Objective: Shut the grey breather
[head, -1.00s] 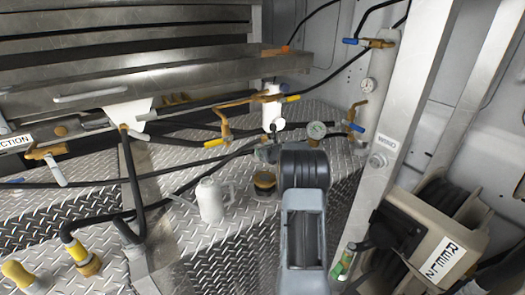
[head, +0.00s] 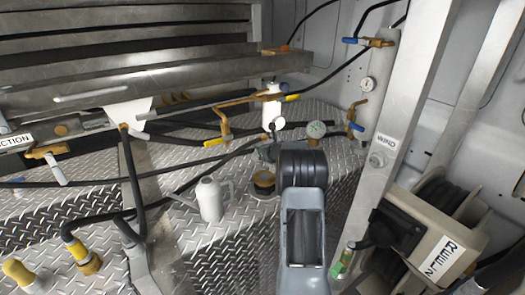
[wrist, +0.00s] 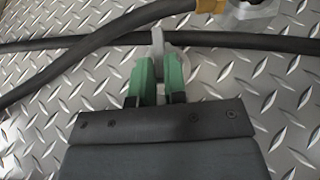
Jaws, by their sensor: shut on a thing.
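My gripper (wrist: 158,80) has green fingers, and they are closed on a small upright grey piece. This piece looks like the handle of the grey breather (wrist: 158,42); its tip shows beyond the fingertips in the wrist view. A black hose runs behind it. The rest of the breather's body is hidden or too small to make out.
A steel post (head: 400,100) and hose reel (head: 435,235) stand right.

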